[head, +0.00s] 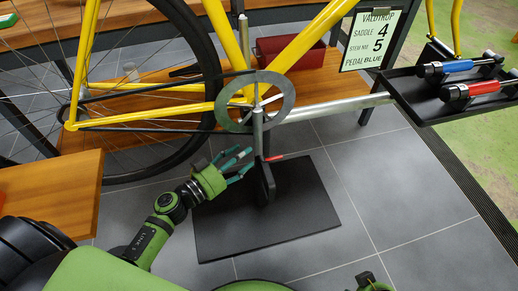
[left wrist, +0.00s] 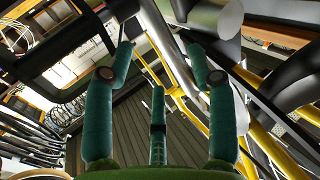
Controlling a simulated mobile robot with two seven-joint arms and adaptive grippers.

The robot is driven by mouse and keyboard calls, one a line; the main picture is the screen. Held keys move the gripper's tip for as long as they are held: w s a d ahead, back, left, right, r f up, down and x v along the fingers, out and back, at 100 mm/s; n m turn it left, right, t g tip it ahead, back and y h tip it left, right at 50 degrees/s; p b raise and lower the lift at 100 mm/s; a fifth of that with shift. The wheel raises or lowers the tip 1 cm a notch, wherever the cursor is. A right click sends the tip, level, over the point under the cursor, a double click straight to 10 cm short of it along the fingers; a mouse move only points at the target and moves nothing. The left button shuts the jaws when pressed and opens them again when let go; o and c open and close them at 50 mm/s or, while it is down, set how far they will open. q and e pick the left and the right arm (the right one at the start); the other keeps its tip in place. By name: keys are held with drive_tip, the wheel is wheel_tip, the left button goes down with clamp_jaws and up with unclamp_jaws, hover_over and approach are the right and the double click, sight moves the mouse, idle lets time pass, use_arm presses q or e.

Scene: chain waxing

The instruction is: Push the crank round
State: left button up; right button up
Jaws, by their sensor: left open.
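In the head view the bike's grey chainring (head: 277,108) sits at the bottom of the yellow frame. A silver crank arm (head: 257,130) hangs down from its middle. A grey metal part (left wrist: 216,17) is close above the right finger; I cannot tell which part.
A black mat (head: 302,218) lies on grey tiles below the crank. The spoked rear wheel (head: 200,125) stands at left. A wooden bench (head: 72,185) is nearer left. A black tray (head: 425,95) with blue and red-handled tools, and a sign (head: 369,40), are at right.

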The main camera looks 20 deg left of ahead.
sight(257, 144)
use_arm(q)
drive_tip(key=shift+w+d+r, duration=0.15)
drive_tip(key=shift+w+d, duration=0.1)
drive_tip(key=shift+w, duration=0.1)
drive_tip(key=x, duration=0.4)
drive_tip(key=shift+w+d+b, duration=0.2)
drive_tip(key=shift+w+b, duration=0.15)
drive_tip(key=shift+b, duration=0.05)
drive_tip(key=shift+w+d, duration=0.3)
drive_tip(key=shift+w, duration=0.3)
use_arm(e)
drive_tip(key=shift+w+v, duration=0.15)
drive_tip(key=shift+v, duration=0.6)
drive_tip(key=shift+w+v, duration=0.1)
drive_tip(key=shift+v, duration=0.65)
use_arm(q)
clamp_jaws()
